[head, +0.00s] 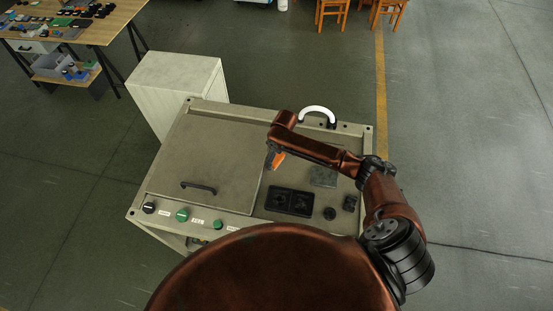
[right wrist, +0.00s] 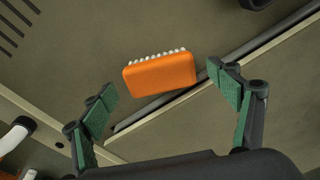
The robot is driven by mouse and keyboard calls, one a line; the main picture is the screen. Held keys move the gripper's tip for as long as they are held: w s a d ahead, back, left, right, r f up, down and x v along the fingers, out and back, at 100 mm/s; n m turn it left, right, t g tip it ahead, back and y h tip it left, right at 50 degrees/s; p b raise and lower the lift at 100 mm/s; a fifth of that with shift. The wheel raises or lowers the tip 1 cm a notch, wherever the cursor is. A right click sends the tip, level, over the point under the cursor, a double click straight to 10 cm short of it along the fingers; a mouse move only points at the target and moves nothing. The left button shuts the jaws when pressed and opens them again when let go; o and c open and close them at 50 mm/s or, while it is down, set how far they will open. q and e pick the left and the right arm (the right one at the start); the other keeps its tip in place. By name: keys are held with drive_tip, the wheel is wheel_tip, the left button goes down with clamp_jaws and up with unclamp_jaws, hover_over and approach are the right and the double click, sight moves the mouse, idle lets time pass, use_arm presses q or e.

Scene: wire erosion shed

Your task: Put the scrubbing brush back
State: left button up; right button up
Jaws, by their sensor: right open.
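The scrubbing brush (right wrist: 160,73) is an orange block with a row of white bristles along its upper side in the right wrist view. In the head view the brush (head: 278,159) shows as a small orange patch just below the end of my right arm. My right gripper (right wrist: 161,84) is open, its green-padded fingers on either side of the brush, with a gap on each side. The brush is over the machine top (right wrist: 65,35), near a dark seam. I cannot tell whether it rests on it. My left gripper is not in view.
The machine has a lid with a black handle (head: 198,187), front knobs (head: 182,215), a black two-part tray (head: 291,201), a grey plate (head: 323,177) and a white curved tube (head: 317,110). A pale cabinet (head: 175,88) stands behind. A cluttered table (head: 100,30) is far left.

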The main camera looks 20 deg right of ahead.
sight(280, 160)
wheel_tip(280, 160, up, 10)
drive_tip(key=s, duration=0.1)
drive_tip(key=shift+d, duration=0.35)
drive_tip(key=shift+f, duration=0.1)
